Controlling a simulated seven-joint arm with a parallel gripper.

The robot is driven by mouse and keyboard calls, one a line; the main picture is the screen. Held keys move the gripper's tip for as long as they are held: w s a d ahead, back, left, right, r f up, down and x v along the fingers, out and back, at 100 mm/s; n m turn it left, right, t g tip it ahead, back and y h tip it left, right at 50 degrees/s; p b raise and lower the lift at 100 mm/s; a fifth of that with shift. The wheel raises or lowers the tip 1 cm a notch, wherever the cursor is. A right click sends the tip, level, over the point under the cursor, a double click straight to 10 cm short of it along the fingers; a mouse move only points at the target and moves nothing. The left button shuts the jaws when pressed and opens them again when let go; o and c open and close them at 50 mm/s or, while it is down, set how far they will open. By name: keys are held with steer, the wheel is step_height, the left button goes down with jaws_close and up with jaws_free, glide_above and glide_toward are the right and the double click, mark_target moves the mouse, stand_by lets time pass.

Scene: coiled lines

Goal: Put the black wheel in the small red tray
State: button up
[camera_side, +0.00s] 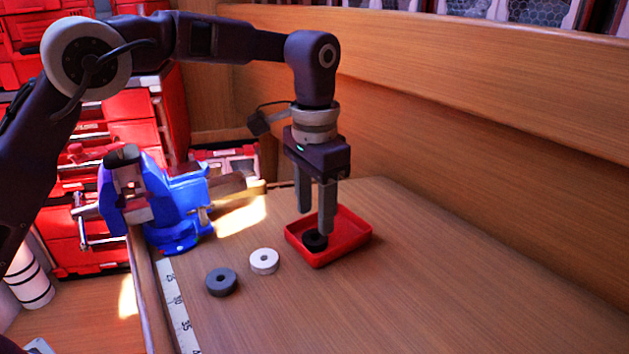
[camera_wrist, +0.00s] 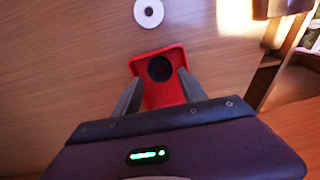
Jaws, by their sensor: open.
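The black wheel (camera_side: 314,240) lies inside the small red tray (camera_side: 350,250) on the wooden bench, near the tray's left side. My gripper (camera_side: 316,218) is pointed down over the tray, with one fingertip partly in front of the wheel in the side view. In the wrist view the black wheel (camera_wrist: 160,68) shows in the red tray (camera_wrist: 150,97), between the two spread fingers of my gripper (camera_wrist: 160,82). The fingers are open and stand apart from the wheel's sides. Part of the tray is hidden behind my gripper there.
A white wheel (camera_side: 264,261) and a dark grey wheel (camera_side: 221,282) lie flat left of the tray. A blue vise (camera_side: 178,205) stands at the bench's left edge, above a ruler strip (camera_side: 178,308). A wooden wall (camera_side: 450,140) runs along the back. The bench's right side is clear.

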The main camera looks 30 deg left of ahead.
step_height(320, 180, up, 8)
steer(key=s+a+r+n+t, duration=0.2)
steer(key=s+a+r, duration=0.1)
steer(key=s+a, duration=0.4)
steer(key=s+a+r+n+t, duration=0.1)
steer(key=s+a+r, duration=0.3)
steer(key=s, duration=0.4)
steer(key=s+a+f+n+t, duration=0.1)
steer(key=s+a+f, duration=0.1)
steer(key=s+f, duration=0.3)
steer(key=s+a+f+n+t, duration=0.1)
steer(key=s+f, duration=0.3)
steer(key=s, duration=0.5)
steer(key=shift+a+f+t, duration=0.3)
steer(key=shift+a+f, duration=0.05)
steer(key=shift+a, duration=0.1)
